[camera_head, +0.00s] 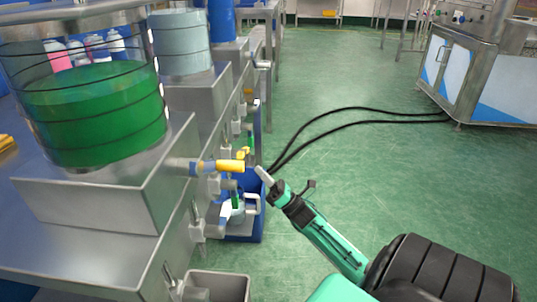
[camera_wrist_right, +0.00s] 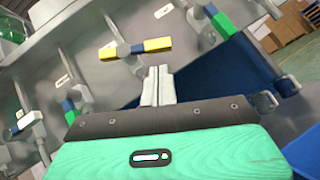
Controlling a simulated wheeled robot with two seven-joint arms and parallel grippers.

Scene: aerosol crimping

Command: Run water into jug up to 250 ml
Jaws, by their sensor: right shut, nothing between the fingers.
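A small jug (camera_head: 237,215) with a pale handle stands below the taps in the blue bin (camera_head: 240,238); its level cannot be read. A tap with a yellow lever (camera_head: 231,166) sticks out to the right above it from the bench side. The yellow lever (camera_wrist_right: 157,44) also shows in the right wrist view, beyond my fingertips. My right gripper (camera_head: 264,173) is shut and empty, its tip just right of the lever and apparently apart from it. It also shows in the right wrist view (camera_wrist_right: 158,72). My left gripper is not in view.
A clear tank (camera_head: 95,105) of green liquid stands on a steel stand at left, with a grey-blue tank (camera_head: 180,42) behind. Several more taps line the bench side. A grey bin (camera_head: 217,285) is in front. Black hoses (camera_head: 350,110) cross the otherwise open green floor.

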